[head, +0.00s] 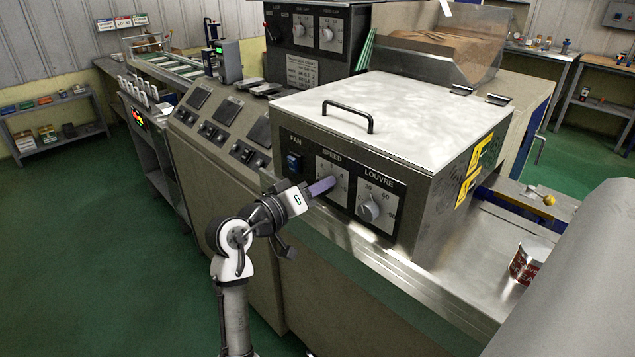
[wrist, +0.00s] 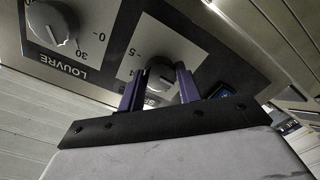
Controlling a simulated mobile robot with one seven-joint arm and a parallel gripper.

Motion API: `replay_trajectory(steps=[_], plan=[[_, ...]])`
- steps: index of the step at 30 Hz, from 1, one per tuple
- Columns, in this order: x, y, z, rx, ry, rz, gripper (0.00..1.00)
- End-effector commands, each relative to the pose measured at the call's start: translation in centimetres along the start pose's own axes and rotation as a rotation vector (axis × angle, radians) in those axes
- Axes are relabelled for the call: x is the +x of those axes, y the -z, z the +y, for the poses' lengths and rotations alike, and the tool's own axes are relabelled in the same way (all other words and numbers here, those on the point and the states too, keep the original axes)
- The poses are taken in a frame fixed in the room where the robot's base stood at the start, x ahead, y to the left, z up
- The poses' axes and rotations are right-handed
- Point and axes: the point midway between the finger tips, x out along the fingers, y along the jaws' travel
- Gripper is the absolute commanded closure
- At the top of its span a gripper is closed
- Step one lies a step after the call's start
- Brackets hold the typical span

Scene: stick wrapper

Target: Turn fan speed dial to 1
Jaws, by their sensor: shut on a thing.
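The fan speed dial (wrist: 162,82) is a grey knob on a pale plate under the word SPEED. In the wrist view it sits between the two purple fingers of my gripper (wrist: 160,80), which is shut on it. The plate shows 4 and 5 beside the knob; its pointer is not clear to me. In the head view my gripper (head: 322,187) reaches the speed plate (head: 330,170) from the left front and hides most of the dial.
The louvre dial (head: 369,211) is close on the right of the speed dial and also shows in the wrist view (wrist: 52,24). A blue fan switch (head: 294,163) is on the left. A black handle (head: 348,115) tops the box. A can (head: 529,261) stands at right.

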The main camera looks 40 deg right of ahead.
Motion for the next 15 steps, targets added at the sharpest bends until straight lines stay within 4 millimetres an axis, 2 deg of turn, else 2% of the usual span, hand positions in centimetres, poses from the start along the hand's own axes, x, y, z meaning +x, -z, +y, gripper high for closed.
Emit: replay_trajectory(steps=[15], plan=[[0.02, -0.18, -0.10, -0.039, 0.000, -0.005, 0.89]])
